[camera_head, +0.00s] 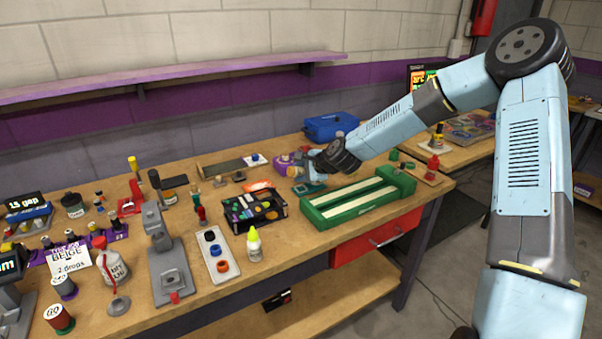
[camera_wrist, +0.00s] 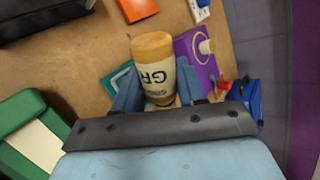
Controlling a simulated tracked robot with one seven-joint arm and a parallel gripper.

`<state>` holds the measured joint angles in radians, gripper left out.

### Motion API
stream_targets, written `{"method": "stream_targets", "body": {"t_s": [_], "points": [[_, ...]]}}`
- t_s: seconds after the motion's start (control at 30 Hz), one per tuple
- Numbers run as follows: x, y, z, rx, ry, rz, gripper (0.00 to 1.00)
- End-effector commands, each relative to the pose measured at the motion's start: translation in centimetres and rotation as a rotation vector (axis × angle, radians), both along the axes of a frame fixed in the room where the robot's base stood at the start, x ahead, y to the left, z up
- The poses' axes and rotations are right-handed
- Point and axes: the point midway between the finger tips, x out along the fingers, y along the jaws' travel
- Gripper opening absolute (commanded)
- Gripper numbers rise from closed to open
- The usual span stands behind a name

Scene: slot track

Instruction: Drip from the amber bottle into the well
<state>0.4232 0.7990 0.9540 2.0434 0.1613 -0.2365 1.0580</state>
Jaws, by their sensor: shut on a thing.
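In the wrist view, an amber-brown bottle (camera_wrist: 152,48) with a cream label reading "GR", upside down in the picture, sits between the two blue fingers of my gripper (camera_wrist: 157,92). The gripper is shut on it. In the head view my gripper (camera_head: 308,168) is at the back right of the bench, beyond the green grooved block; the bottle is hard to make out there. A pale strip (camera_head: 218,257) holding a black, a blue and an orange round cup stands near the front middle. I cannot tell which is the well.
The green block (camera_head: 362,201) with white strips lies right of the strip, with a black tray (camera_head: 251,212) between. A yellow-capped white bottle (camera_head: 254,246) stands beside the strip. A grey stand (camera_head: 169,262) and a "BEIGE 2 drops" card (camera_head: 71,257) are left. A blue case (camera_head: 331,126) stands behind.

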Motion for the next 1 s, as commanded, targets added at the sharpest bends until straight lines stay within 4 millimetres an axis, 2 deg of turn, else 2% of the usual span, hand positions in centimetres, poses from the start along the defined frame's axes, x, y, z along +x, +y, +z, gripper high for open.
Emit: {"method": "stream_targets", "body": {"t_s": [0.27,1.0], "points": [[-0.08,0.15,0.01,-0.025,-0.016,0.002,0.10],[-0.06,0.13,0.03,-0.321,-0.214,0.002,0.10]]}}
